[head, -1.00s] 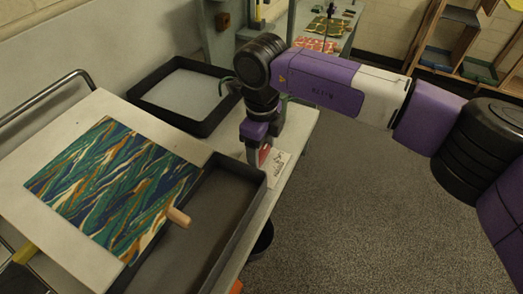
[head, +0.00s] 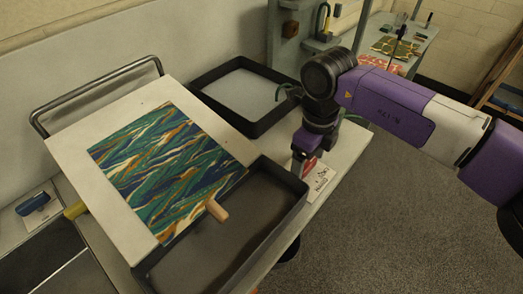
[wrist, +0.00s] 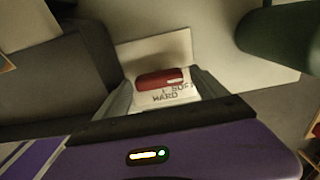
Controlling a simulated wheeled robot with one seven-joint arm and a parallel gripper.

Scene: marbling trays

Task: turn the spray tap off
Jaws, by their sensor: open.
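A blue handle (head: 33,204) sits on a pale marked plate (head: 40,218) at the far left in the head view; it looks like a tap lever, but its lettering is too small to read. My gripper (wrist: 163,85) is open and points down at the right end of the bench. Between its fingers in the wrist view is a red handle (wrist: 160,78) on a white card (wrist: 180,95) lettered "SOFT" and "HARD". I cannot tell whether the fingers touch it. The red handle also shows beneath my gripper in the head view (head: 309,165).
A dark-rimmed tray (head: 298,185) is close left of my gripper, with a wooden peg (head: 216,210) at its edge. A marbled sheet (head: 165,160) lies on a tilted white board (head: 85,135). Another black tray (head: 205,82) stands behind. Open floor (head: 390,220) is at right.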

